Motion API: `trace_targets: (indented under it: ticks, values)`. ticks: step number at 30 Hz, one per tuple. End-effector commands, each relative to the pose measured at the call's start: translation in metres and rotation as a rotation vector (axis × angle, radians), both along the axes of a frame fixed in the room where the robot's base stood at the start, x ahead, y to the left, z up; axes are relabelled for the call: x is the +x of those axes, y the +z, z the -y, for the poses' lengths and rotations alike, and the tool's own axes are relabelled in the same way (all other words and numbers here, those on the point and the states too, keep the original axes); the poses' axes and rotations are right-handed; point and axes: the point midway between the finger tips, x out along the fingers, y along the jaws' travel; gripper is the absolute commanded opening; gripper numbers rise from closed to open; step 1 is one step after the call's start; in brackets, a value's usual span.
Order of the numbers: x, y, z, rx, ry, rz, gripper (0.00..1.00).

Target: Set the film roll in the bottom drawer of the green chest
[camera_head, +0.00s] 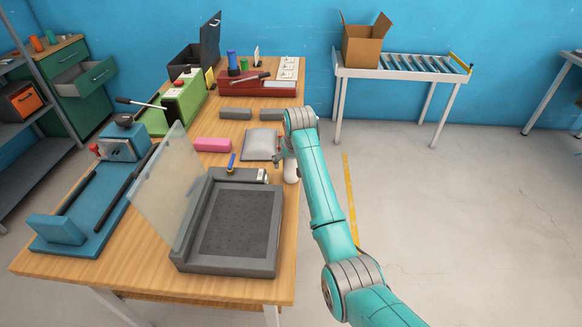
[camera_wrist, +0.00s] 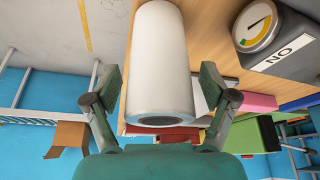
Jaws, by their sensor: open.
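The film roll is a white cylinder with a hollow end. It fills the middle of the wrist view (camera_wrist: 160,55) and shows in the head view at the table's right edge (camera_head: 291,171). My gripper (camera_wrist: 161,84) is open, with a finger on either side of the roll. I cannot tell whether either finger touches it. In the head view my gripper (camera_head: 284,153) is partly hidden by my wrist. The green chest (camera_head: 84,108) stands at the back left. One drawer (camera_head: 95,78) is pulled out below another drawer front; the chest's lower part is partly hidden.
A grey machine (camera_head: 270,262) with a raised clear lid (camera_head: 160,192) stands near the roll. A gauge (camera_wrist: 258,24) shows on it. A grey pad (camera_head: 261,144), pink block (camera_head: 212,144) and blue press (camera_head: 95,200) are on the table. Floor to the right is clear.

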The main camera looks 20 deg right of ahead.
Motion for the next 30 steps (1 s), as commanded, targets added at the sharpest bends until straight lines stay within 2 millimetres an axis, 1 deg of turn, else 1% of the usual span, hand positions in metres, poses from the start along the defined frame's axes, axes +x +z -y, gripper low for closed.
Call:
trace_targets:
  ticks: [4,5,6,8,9,11,12,14,20,23,26,30]
  values:
    - [0.0,0.0,0.0,0.0,0.0,0.001,0.84]
    - [0.0,0.0,0.0,0.0,0.0,0.001,0.79]
    - [0.0,0.0,0.0,0.0,0.0,0.001,0.69]
    - [0.0,0.001,0.0,0.0,0.0,0.001,0.54]
    - [0.0,0.001,0.0,0.0,0.0,0.001,0.44]
    - [0.0,0.001,0.0,0.0,0.0,0.001,0.29]
    - [0.0,0.001,0.0,0.0,0.0,0.001,0.19]
    - [0.0,0.001,0.0,0.0,0.0,0.002,0.05]
    - [0.0,0.002,0.0,0.0,0.0,0.002,0.04]
    - [0.001,0.008,0.0,0.0,0.0,0.004,0.04]
    - [0.001,0.023,0.0,0.0,0.0,0.006,0.04]
    - [0.001,0.05,0.0,0.0,0.0,0.007,0.04]
